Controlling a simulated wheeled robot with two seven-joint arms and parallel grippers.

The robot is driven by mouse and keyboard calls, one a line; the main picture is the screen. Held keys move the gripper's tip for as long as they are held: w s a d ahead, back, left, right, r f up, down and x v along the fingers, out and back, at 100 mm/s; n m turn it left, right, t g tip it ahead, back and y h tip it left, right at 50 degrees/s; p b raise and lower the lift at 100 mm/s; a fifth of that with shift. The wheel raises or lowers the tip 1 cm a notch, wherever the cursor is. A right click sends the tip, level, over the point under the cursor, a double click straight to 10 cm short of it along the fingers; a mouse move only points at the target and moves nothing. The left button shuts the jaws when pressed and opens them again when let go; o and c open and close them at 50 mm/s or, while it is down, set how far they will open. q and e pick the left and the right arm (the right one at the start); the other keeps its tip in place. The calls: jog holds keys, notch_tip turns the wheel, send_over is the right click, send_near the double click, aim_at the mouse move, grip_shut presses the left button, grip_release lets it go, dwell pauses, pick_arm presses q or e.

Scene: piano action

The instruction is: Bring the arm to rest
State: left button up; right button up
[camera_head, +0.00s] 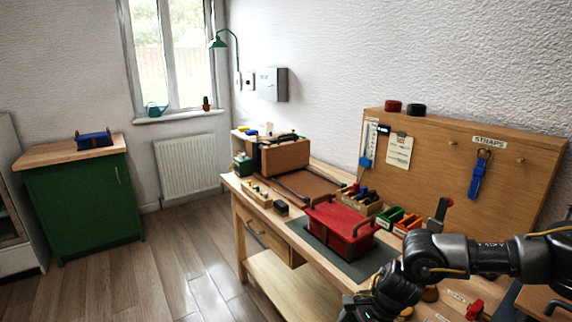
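My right arm (440,258) comes in from the right edge, bent over the front right part of the wooden workbench. Its wrist (385,295) points down toward the lower edge of the picture. The fingers of that gripper are not clearly visible, so I cannot tell whether it is open or shut or holds anything. My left arm and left gripper are not in view.
A pegboard (450,165) with a blue strap (479,178) stands behind the bench. Small green (390,215) and orange (407,224) bins sit near my arm. A brown box (285,156) stands at the far end. A green cabinet (85,205) is at left; the floor between is clear.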

jog(key=s+a+m+t+y, duration=0.1)
jog(key=s+a+m+y, duration=0.2)
jog(key=a, duration=0.5)
jog(key=s+a+r+m+t+y, duration=0.1)
jog(key=s+a+m+y, duration=0.15)
jog(key=a+m, duration=0.4)
jog(key=s+a+m+t+y, duration=0.15)
jog(key=s+a+m, duration=0.25)
jog(key=a, duration=0.4)
jog(key=s+d+f+m+t+h, duration=0.1)
jog(key=d+f+m+t+h, duration=0.15)
jog(key=d+m, duration=0.8)
jog(key=d+f+m+t+h, duration=0.2)
jog(key=d+m+t+h, duration=0.15)
jog(key=m, duration=1.45)
jog(key=s+d+f+m+g+h, duration=0.3)
jog(key=s+d+f+m, duration=0.2)
jog(key=s+d+m, duration=0.3)
jog(key=s+d+f+m+g+h, duration=0.2)
jog(key=s+d+f+m+g, duration=0.15)
jog(key=s+d+m, duration=0.4)
notch_tip(320, 180, down, 28)
jog(key=s+d+n, duration=0.2)
jog(key=s, duration=0.1)
jog(key=s+d+f+g, duration=0.1)
jog(key=s+d+f, duration=0.2)
jog(key=s+f, duration=1)
jog(key=shift+s+d+f+g+h, duration=0.3)
jog(key=shift+s+d+g, duration=0.1)
jog(key=shift+s, duration=0.65)
